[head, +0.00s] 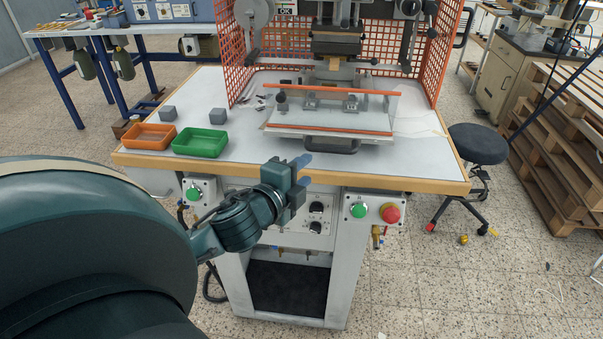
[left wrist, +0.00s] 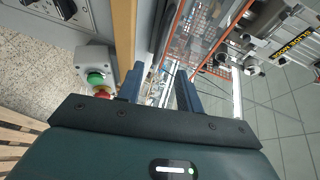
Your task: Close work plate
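The work plate (head: 328,120) is a pale, flat plate low in the stamping press, with a dark handle (head: 333,145) at its front edge. A clear sheet with orange strips along its top and bottom stands in front of it and partly veils it. My left gripper (head: 305,163) is in front of the table's wooden edge, to the left of the handle and apart from it. In the left wrist view its two fingers (left wrist: 160,92) stand apart with nothing between them. My right gripper is not in view.
An orange tray (head: 150,148) and a green tray (head: 223,153) stand at the table's front left, with two grey blocks behind them. Orange mesh guards (head: 442,45) flank the press. A green button (head: 359,210) and a red button (head: 390,213) sit below the table edge.

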